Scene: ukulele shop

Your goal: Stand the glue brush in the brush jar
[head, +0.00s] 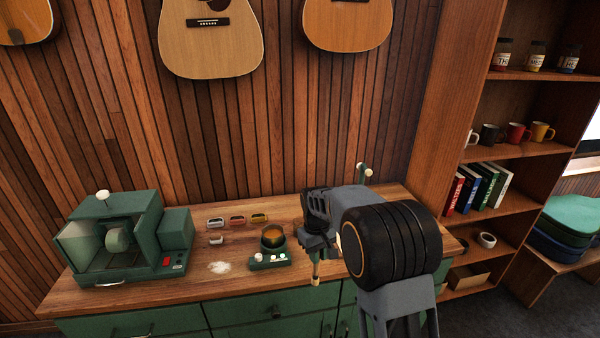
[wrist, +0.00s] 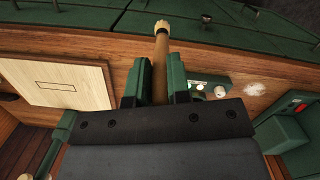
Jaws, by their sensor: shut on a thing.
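My gripper (head: 316,255) is over the counter, right of the glue pot, in the head view. In the wrist view its two green fingers (wrist: 160,85) are closed on the glue brush (wrist: 160,55), a slim wooden stick with a pale end. The brush hangs about upright below my gripper in the head view (head: 316,272), its lower end clear of the counter front. I cannot make out the brush jar in either view; my arm hides part of the counter's right side.
The wooden counter (head: 190,285) holds a green machine (head: 175,240), the glue pot (head: 273,237) on a green knobbed base, several small tins (head: 237,220) and white powder (head: 219,267). A pale board (wrist: 60,85) lies on the counter in the wrist view. A shelf (head: 510,205) stands right.

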